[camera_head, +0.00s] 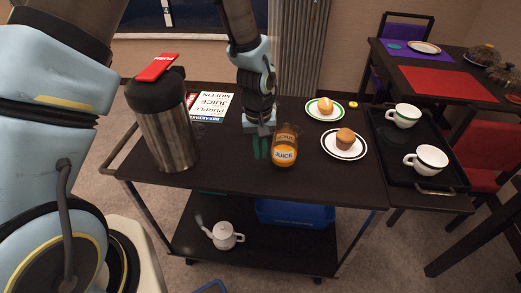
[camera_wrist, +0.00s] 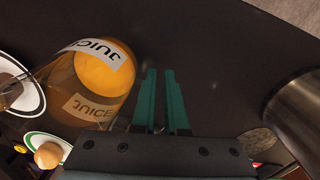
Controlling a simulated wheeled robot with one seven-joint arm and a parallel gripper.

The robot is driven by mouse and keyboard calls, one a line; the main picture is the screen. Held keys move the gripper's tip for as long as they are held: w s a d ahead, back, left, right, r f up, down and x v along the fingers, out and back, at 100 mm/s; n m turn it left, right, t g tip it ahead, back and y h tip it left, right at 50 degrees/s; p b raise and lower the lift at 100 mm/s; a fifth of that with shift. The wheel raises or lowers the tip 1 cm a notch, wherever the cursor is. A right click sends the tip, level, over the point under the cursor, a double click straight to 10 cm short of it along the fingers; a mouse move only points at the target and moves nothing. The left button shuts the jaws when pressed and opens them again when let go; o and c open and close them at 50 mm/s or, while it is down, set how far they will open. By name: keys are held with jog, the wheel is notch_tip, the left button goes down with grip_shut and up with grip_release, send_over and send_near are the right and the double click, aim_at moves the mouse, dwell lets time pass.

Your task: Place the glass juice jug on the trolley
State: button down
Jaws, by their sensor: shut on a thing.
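The glass juice jug (camera_head: 285,148), holding orange juice and labelled JUICE, appears upright over the dark trolley top (camera_head: 225,178) in the head view. I cannot tell whether its base touches the top. In the wrist view the jug (camera_wrist: 92,85) fills the left side. My gripper (camera_head: 260,148) points down just left of the jug. Its two green fingers (camera_wrist: 161,75) are close together beside the jug and shut on it, seemingly at its handle, which is mostly hidden.
A steel flask (camera_head: 168,135) with a red-topped black lid stands left. Menu cards (camera_head: 213,105) lie behind. Plates with muffins (camera_head: 344,144) are right of the jug, then a black tray (camera_head: 425,180) with two cups. A teapot (camera_head: 224,236) and blue bin (camera_head: 295,213) are below. The front top is clear.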

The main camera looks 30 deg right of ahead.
jog(key=shift+f, duration=0.4)
jog(key=c, duration=1.4)
grip_release()
jog(key=shift+f, duration=0.2)
jog(key=o, duration=0.5)
jog(key=shift+c, duration=0.2)
jog(key=shift+r, duration=0.1)
notch_tip(320, 180, up, 12)
jog(key=b, duration=0.3)
jog(key=shift+a, duration=0.25)
jog(key=shift+w+r, duration=0.1)
